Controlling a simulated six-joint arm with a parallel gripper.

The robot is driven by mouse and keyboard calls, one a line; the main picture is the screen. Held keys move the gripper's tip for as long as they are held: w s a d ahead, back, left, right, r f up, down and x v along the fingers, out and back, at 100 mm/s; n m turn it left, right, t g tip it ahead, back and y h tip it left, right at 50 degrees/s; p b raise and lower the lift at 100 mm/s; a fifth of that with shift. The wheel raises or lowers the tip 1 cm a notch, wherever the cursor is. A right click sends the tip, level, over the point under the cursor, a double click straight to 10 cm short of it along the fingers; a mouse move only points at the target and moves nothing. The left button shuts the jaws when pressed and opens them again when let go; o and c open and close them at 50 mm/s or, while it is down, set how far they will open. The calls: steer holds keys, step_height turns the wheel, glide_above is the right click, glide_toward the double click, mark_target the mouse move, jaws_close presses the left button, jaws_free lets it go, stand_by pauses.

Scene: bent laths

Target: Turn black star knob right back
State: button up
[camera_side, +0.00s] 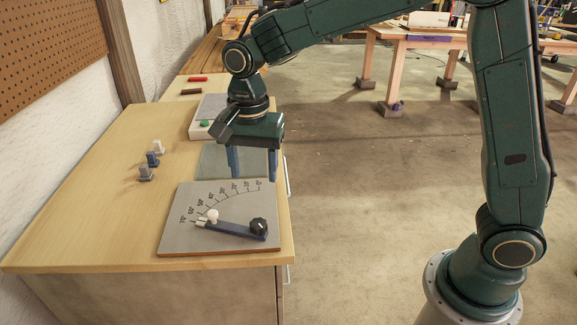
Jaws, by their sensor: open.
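The black star knob (259,226) sits at the right end of a blue arm (237,230) on a grey board (184,238) with a printed angle scale. The blue arm slants from the knob up to the left. A white peg (213,216) stands near its left end, beside a small white block (201,223). My gripper (254,177) points down above the far side of the board, behind the knob in the picture. Its two blue fingers are apart with nothing between them. The knob is clear of the fingers.
A greenish translucent plate (214,160) lies behind the board, partly behind my fingers. A pale box with a green button (205,125) stands farther back. The table is clear at front left.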

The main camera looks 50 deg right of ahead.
mark_target(259, 223)
step_height(259, 223, down, 14)
steer(key=shift+r, duration=0.15)
stand_by(0.7)
steer(key=shift+c, duration=0.5)
steer(key=c, duration=0.9)
